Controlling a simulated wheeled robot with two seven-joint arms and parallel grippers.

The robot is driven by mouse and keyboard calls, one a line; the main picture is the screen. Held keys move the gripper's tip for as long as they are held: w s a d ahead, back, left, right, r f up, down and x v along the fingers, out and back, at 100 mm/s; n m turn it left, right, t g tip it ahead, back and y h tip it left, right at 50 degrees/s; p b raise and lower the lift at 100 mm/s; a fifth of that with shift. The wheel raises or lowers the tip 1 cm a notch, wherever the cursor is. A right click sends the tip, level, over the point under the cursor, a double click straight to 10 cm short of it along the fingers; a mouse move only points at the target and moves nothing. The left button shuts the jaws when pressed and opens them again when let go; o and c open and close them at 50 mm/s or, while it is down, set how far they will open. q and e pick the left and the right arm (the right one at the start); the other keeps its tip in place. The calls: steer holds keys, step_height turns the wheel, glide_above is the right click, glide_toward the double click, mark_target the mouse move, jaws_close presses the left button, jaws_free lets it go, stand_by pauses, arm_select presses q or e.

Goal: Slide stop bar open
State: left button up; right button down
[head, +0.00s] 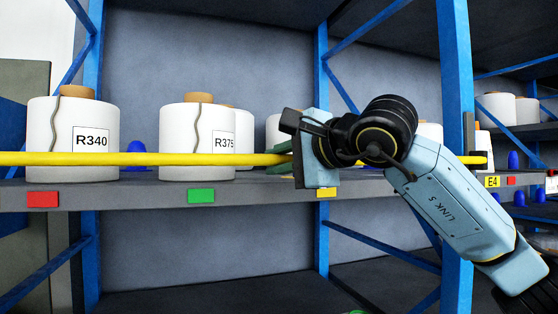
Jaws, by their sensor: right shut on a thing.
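The yellow stop bar (180,159) runs level across the front of the shelf, in front of the yarn bobbins. My right gripper (282,160) is at the bar near the middle of the head view and is shut on it. My right wrist and forearm hide the bar to the right of the gripper, and a short piece of it shows again near the right blue post. The fingertips are small and partly hidden by my wrist. My left gripper is not in view.
White bobbins labelled R340 (73,140) and R375 (197,142) stand on the grey shelf (120,196) behind the bar. Blue posts (456,120) frame the bay. Blue cones, such as one between the two bobbins (137,147), stand on the shelf. Colored tags line the shelf edge.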

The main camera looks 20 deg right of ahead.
step_height(320, 180, down, 9)
steer(key=b, duration=0.7)
steer(key=shift+b, duration=0.4)
steer(key=shift+r, duration=0.2)
steer(key=c, duration=1.3)
jaws_free()
steer(key=shift+s+d, duration=0.1)
steer(key=b+v, duration=0.2)
steer(key=v, duration=1.1)
steer(key=shift+s+r, duration=0.1)
steer(key=shift+r, duration=0.05)
